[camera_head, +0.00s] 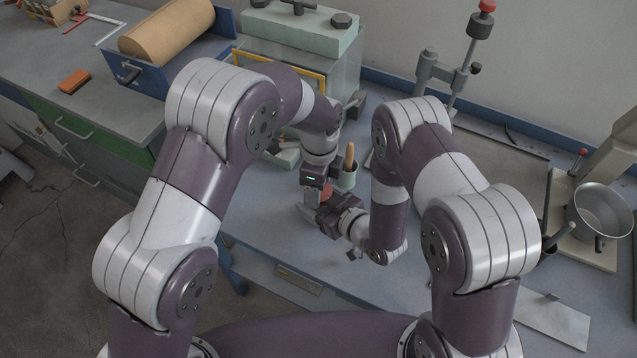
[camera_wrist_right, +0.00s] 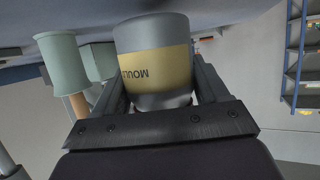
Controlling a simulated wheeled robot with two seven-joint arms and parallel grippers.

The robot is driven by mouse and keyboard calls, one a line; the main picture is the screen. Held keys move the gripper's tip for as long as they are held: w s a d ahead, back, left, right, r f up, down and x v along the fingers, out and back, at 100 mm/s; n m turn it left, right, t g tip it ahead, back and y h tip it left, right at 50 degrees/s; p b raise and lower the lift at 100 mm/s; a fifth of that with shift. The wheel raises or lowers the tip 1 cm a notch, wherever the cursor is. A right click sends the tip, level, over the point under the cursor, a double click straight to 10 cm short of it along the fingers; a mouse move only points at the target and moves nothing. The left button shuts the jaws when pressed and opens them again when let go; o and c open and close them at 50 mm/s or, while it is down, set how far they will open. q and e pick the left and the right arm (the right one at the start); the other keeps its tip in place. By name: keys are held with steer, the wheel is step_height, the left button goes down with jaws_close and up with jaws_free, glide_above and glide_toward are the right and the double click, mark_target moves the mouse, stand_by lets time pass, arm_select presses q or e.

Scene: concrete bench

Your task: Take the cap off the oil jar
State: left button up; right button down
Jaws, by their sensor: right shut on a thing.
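The oil jar (camera_wrist_right: 152,62) is a grey cylinder with a yellow band; dark letters reading "MOUL" show upside down in the right wrist view. It sits between the two fingers of my right gripper (camera_wrist_right: 155,90), which is shut on it. In the head view my right gripper (camera_head: 322,212) reaches in low from the right, and the jar is mostly hidden. My left gripper (camera_head: 313,196) points down just above the same spot. A small red patch (camera_head: 326,192) shows between the grippers; I cannot tell whether it is the cap. The left fingers are too small and covered to read.
A pale green cup (camera_head: 348,178) with a wooden handle stands close behind the grippers; it also shows in the right wrist view (camera_wrist_right: 66,62). A metal pan (camera_head: 598,212) stands at the right. A green cabinet (camera_head: 305,45) is behind. The bench front is mostly clear.

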arm_select(q)
steer(key=shift+n, duration=0.8)
